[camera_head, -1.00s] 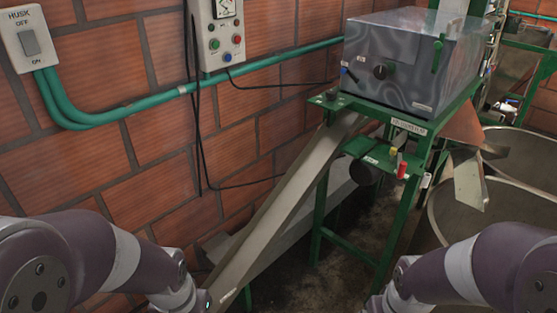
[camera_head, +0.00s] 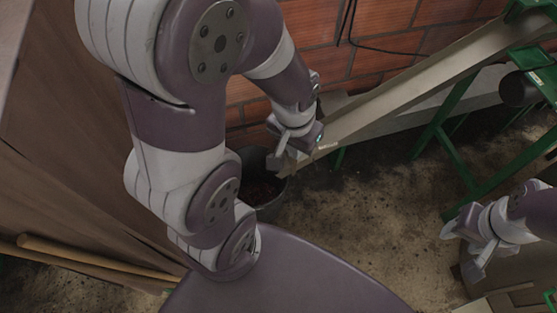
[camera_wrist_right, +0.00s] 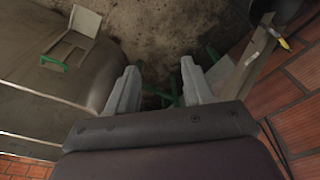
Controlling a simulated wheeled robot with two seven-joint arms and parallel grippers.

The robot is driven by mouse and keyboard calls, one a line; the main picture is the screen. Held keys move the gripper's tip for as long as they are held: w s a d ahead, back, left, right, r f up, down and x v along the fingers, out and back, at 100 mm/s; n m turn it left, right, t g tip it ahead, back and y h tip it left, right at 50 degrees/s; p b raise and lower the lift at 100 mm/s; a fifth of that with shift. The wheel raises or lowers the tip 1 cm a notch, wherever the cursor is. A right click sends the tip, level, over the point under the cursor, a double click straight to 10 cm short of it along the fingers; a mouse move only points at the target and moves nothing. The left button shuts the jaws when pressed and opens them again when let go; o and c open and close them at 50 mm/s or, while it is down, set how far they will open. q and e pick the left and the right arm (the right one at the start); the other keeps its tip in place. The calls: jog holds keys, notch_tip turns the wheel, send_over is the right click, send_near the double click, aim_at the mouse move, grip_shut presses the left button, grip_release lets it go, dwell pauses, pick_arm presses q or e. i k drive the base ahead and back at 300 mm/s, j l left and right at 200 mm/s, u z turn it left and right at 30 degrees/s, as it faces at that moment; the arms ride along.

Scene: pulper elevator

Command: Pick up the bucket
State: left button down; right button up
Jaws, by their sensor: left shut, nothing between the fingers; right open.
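The bucket (camera_head: 262,190) is a dark grey round container on the floor by the brick wall, under the low end of the sloping metal chute. Dark reddish contents show inside it. My left arm hides its left part. My left gripper (camera_head: 279,172) is shut and empty, over the bucket's rim and beside the chute end; whether it touches the rim I cannot tell. My right gripper (camera_head: 462,246) is open and empty at the right of the head view, away from the bucket. Its two spread fingers also show in the right wrist view (camera_wrist_right: 160,88).
The metal chute (camera_head: 400,97) slopes up to the right, onto a green frame (camera_head: 459,150). A brown covered block (camera_head: 60,150) and a wooden pole (camera_head: 95,259) are at the left. Bare floor (camera_head: 370,215) lies in the middle. A large drum (camera_wrist_right: 60,105) is beside my right gripper.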

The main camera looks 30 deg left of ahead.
aim_at(260, 189)
jog(key=i+l+u, duration=0.1)
jog(key=u, duration=1.55)
jog(key=i+l, duration=0.05)
jog(key=l, duration=0.05)
